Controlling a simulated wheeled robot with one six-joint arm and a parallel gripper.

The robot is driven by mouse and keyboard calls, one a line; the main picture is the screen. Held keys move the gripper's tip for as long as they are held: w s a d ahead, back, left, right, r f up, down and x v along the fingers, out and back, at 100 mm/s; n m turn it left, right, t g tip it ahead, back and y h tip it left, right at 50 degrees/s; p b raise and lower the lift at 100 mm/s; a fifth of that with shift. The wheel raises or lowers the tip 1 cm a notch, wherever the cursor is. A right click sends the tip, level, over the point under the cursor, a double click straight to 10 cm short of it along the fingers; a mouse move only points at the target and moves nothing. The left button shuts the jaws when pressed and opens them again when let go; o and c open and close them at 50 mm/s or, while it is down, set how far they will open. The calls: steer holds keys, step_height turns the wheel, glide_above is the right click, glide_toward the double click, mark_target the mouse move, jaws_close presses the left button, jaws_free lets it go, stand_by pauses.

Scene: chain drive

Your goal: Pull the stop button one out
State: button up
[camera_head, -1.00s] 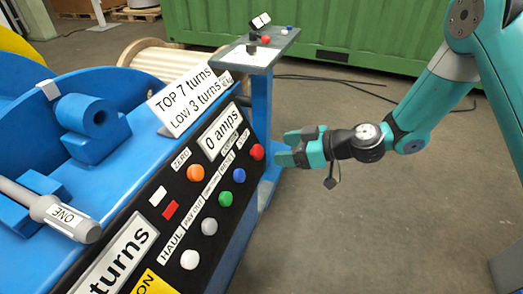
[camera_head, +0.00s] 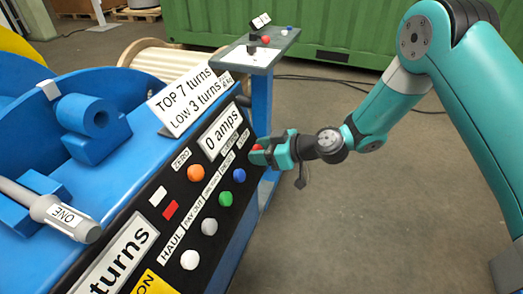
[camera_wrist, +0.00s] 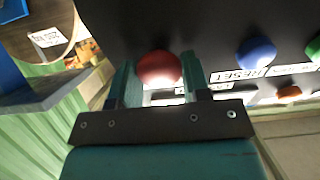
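The stop button (camera_head: 257,148) is a red round knob at the far right end of the black control panel. It also shows in the wrist view (camera_wrist: 159,68), between the two fingertips. My gripper (camera_head: 260,153) is at the panel, with its teal fingers on either side of the red knob. In the wrist view my gripper (camera_wrist: 160,82) has its fingers spread about the knob's width apart. Any small gap between fingers and knob is hard to make out.
A blue button (camera_head: 239,175), a green button (camera_head: 225,198) and an orange button (camera_head: 196,173) sit close by on the panel. Open floor (camera_head: 345,220) lies to the right.

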jaws_close()
steer(key=shift+c, duration=1.5)
jaws_free()
steer(key=shift+s+d+r+b, duration=0.15)
steer(key=shift+d+b, duration=0.35)
steer(key=shift+b, duration=0.05)
steer(key=shift+r, duration=0.15)
jaws_close()
steer(key=o, duration=1.3)
jaws_free()
steer(key=shift+c, duration=0.2)
steer(key=v, duration=1.7)
steer(key=shift+s+d, duration=0.15)
steer(key=shift+d, duration=0.1)
